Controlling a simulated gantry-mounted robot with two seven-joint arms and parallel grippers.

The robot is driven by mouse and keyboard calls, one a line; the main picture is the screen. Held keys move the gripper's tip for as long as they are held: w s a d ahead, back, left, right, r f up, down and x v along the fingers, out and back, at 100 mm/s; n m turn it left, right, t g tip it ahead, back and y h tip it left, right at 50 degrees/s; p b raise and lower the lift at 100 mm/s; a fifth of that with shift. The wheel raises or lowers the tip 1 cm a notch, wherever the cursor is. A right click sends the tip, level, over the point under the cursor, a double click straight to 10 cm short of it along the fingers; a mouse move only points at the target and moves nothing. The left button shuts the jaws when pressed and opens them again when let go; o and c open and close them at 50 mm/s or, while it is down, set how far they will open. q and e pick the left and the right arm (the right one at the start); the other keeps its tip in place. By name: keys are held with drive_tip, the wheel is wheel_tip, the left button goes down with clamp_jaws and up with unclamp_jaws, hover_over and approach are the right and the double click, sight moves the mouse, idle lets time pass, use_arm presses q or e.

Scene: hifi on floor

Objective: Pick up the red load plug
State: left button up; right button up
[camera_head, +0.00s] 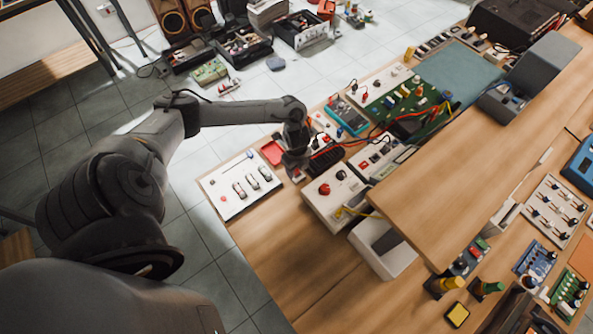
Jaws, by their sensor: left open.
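My left arm comes in from the left, and its gripper (296,174) points down at the workbench, between a white board and a white box. The gripper is open; its fingers are small and dark here. I cannot single out the red load plug with certainty. Small red parts show close beside the gripper, and a red tray (272,152) lies just left of it. The white box (338,204) to its right carries a round red knob (324,189). My right gripper is not in view.
The white board (229,206) with several metal parts lies at the bench's left edge. A green circuit board (436,125) and cables lie behind. A raised wooden shelf (470,190) crosses the right side. Bare bench (290,255) lies in front. Boxes and speakers stand on the tiled floor.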

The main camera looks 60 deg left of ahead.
use_arm(q)
drive_tip(key=shift+f, duration=0.2)
clamp_jaws()
idle(0.3)
drive_tip(key=shift+r, duration=0.15)
